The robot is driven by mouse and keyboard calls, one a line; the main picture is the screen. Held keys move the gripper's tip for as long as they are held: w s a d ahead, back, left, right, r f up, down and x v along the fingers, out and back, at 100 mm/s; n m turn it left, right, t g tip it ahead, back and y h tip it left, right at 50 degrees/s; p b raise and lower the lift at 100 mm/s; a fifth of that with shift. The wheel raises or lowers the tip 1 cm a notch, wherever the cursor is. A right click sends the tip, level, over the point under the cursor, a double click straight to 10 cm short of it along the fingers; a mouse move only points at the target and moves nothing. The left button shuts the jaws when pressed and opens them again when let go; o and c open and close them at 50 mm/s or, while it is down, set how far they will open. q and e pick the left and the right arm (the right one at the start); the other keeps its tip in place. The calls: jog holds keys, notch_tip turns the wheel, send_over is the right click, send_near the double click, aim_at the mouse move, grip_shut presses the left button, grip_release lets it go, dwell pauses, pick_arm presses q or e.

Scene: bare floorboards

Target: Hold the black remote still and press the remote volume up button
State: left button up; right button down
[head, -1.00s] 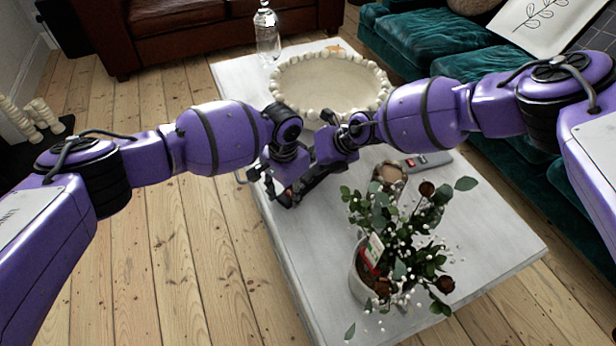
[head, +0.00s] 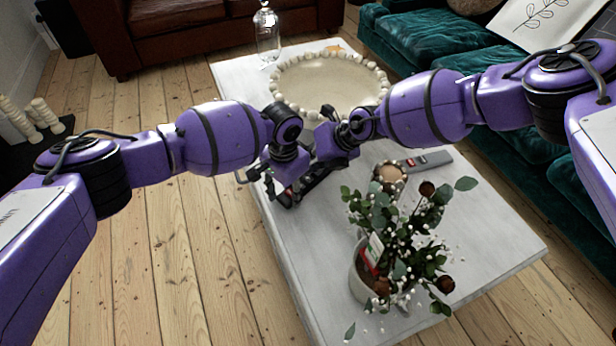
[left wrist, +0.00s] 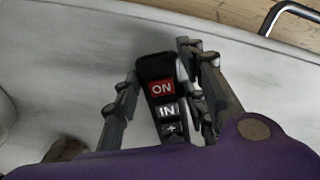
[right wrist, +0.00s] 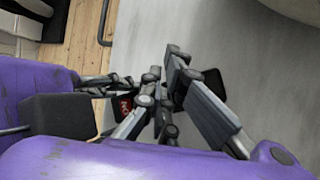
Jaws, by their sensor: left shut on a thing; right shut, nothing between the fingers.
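The black remote (left wrist: 155,68) sits between the fingers of my left gripper (left wrist: 158,92) in the left wrist view. Its red ON button, an IN button and a plus button face the camera; its lower end is hidden by my purple wrist. In the head view my left gripper (head: 284,194) holds it above the near left side of the table. My right gripper (right wrist: 163,88) is shut and empty, close to the remote. The remote's red button (right wrist: 124,104) shows behind its fingers in the right wrist view. I cannot tell whether they touch.
The pale table (head: 480,225) bears a beaded round tray (head: 330,85), a glass bottle (head: 267,38), a potted plant (head: 365,275), a small beaded candle holder (head: 388,175) and a grey remote (head: 430,159). A green sofa (head: 425,50) stands at right. Floorboards (head: 190,250) are clear at left.

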notch_tip(320, 180, up, 5)
dwell(0.8)
dwell(2.5)
pick_arm(q)
jog(key=o, duration=1.3)
